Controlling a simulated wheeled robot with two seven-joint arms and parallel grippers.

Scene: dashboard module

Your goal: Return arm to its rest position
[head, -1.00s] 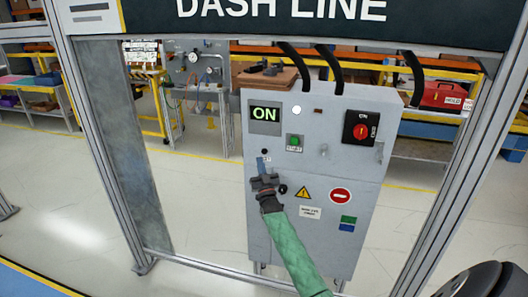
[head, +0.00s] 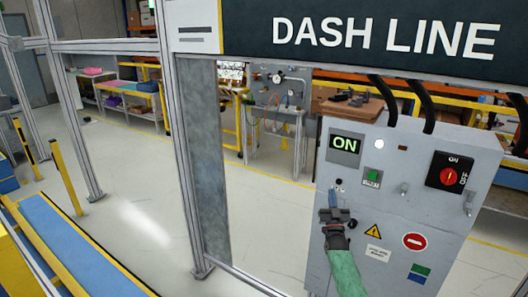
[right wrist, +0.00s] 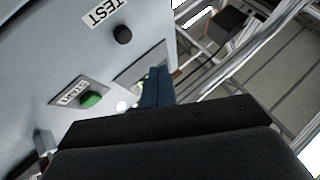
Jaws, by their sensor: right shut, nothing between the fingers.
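My right arm, in a green sleeve, comes up from the bottom of the head view. Its gripper (head: 335,207) is shut and empty in front of the grey control cabinet (head: 325,160), left of its middle. In the right wrist view the blue fingertips (right wrist: 157,87) are together near the cabinet face. A green START button (right wrist: 91,99) and a black TEST knob (right wrist: 122,35) show there. In the head view the cabinet's display (head: 345,144) reads ON. Whether the fingers touch the cabinet cannot be told. My left gripper is not in view.
A red rotary switch (head: 448,176) sits at the cabinet's upper right. A metal frame post (head: 190,150) and a grey panel (head: 212,160) stand to the left. A blue and yellow conveyor edge (head: 75,245) runs at lower left. Open floor (head: 140,200) lies between.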

